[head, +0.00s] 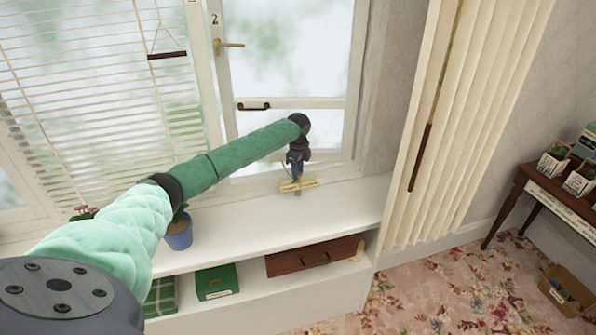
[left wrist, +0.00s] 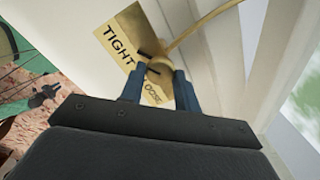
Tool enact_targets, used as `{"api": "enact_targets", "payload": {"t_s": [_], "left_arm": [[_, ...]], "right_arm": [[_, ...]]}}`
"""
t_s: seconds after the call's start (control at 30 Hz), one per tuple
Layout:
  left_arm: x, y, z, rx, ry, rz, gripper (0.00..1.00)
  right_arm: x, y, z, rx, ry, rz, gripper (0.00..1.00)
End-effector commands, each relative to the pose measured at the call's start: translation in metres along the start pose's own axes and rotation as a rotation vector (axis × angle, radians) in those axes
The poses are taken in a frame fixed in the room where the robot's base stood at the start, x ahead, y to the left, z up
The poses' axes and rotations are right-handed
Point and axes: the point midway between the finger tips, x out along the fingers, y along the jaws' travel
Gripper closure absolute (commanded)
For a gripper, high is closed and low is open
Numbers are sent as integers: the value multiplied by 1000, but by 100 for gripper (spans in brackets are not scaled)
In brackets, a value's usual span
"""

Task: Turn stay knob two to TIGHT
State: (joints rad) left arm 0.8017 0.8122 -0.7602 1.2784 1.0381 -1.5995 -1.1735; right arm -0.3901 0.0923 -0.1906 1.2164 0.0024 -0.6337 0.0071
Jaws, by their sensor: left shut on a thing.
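The stay knob (left wrist: 160,72) is a round brass knob on a brass plate (left wrist: 124,30) lettered TIGHT and LOOSE, seen in the left wrist view. A curved brass arm runs from it to the upper right. In the head view the brass plate (head: 309,182) is at the foot of the window marked 2 (head: 214,19), just above the white sill. My left gripper (head: 296,178) reaches down to it. In the left wrist view its blue fingers (left wrist: 159,80) are shut on the knob, one each side. A dark mark shows by TIGHT; the knob's exact setting is unclear. My right gripper is not in view.
A blue flowerpot (head: 179,235) stands on the white sill left of the gripper. A window handle (head: 230,44) is above. Vertical blinds (head: 478,120) hang at right. Below the sill are a green box (head: 216,282) and a brown case (head: 312,256).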

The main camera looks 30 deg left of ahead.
Motion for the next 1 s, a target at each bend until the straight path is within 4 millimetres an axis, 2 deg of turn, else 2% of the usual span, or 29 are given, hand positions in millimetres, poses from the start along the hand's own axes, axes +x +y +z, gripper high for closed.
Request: {"api": "enact_targets", "payload": {"t_s": [0.37, 0.4, 0.5, 0.77, 0.9, 1.0], "left_arm": [[-4, -2, 2, 1, 0, -7, 91], [-4, -2, 2, 1, 0, -7, 62], [-3, -2, 1, 1, 0, -5, 46], [-2, -1, 0, 2, 0, -3, 46], [-7, -1, 1, 2, 0, -3, 46], [-18, -1, 1, 2, 0, -4, 46]], "right_arm": [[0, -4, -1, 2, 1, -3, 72], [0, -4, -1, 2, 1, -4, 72], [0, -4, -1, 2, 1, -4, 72], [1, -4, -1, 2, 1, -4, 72], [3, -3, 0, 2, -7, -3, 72], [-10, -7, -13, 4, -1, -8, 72]]}}
